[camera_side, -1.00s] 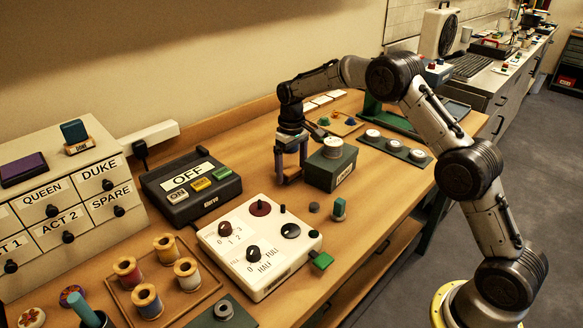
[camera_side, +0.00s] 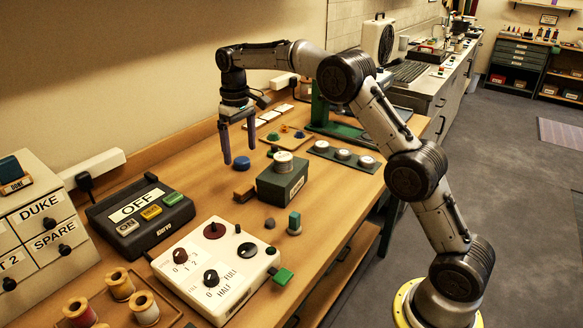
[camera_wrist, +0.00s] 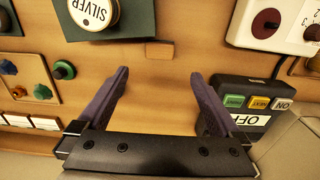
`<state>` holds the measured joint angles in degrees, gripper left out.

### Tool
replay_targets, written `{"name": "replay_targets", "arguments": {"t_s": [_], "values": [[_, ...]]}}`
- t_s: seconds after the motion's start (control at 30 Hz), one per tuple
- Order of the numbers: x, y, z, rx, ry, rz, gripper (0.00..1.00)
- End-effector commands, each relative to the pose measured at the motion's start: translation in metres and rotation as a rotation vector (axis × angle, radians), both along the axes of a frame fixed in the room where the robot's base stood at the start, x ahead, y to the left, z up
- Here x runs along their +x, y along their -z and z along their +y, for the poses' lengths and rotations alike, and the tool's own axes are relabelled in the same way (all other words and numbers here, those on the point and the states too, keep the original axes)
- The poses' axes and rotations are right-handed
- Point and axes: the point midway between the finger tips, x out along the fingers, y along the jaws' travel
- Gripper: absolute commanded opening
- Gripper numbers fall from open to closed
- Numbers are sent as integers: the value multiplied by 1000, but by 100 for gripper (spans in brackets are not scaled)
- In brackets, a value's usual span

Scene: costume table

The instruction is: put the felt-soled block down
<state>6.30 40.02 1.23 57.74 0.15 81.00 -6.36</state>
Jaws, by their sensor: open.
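A small brown block (camera_side: 243,193) lies on the wooden table against or very near the left side of the dark green box; it also shows in the wrist view (camera_wrist: 160,50). Its underside is hidden, so no felt sole can be seen. My gripper (camera_side: 239,161) is open and empty. Its two purple fingers point down, above the table and clear of the block. In the wrist view the bare table shows between the fingertips (camera_wrist: 158,88), with the block beyond them.
A blue round thing (camera_side: 241,162) shows near the fingers. The ON/OFF box (camera_side: 140,212) and white dial panel (camera_side: 216,268) stand in front. A teal block (camera_side: 294,223) stands at the right. Some table is free around the brown block.

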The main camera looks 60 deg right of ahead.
Motion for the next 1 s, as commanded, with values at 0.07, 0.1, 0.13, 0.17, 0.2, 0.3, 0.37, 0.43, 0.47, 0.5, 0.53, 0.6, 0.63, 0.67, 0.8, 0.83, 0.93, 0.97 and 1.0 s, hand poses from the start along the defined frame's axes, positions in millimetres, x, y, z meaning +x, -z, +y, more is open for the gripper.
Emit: {"name": "replay_targets", "arguments": {"t_s": [0.07, 0.1, 0.13, 0.17, 0.2, 0.3, 0.37, 0.43, 0.47, 0.5, 0.53, 0.6, 0.63, 0.67, 0.8, 0.83, 0.93, 0.97, 1.0], "values": [[-1, -1, 0, 0, 0, -1, 100], [-2, -4, 1, 0, 0, -4, 100], [-4, -7, 1, -1, 0, -8, 100], [-8, -11, 2, -2, -1, -15, 100], [-13, -19, 4, -3, -1, -24, 100], [-37, -44, 11, -6, -1, -61, 100], [-56, -61, 16, -9, -1, -89, 100], [-81, -78, 22, -11, -1, -122, 100], [-92, -84, 24, -12, -1, -137, 100], [-108, -92, 27, -13, -2, -155, 100], [-119, -97, 30, -13, -2, -171, 100], [-147, -107, 34, -15, 0, -204, 100], [-160, -109, 37, -15, 0, -217, 100], [-172, -112, 39, -15, 0, -233, 100], [-231, -115, 47, -15, -1, -299, 100], [-243, -114, 48, -15, -1, -314, 100], [-284, -106, 53, -13, 0, -361, 100], [-296, -102, 54, -12, 0, -376, 100], [-311, -96, 55, -11, 0, -393, 100]]}}
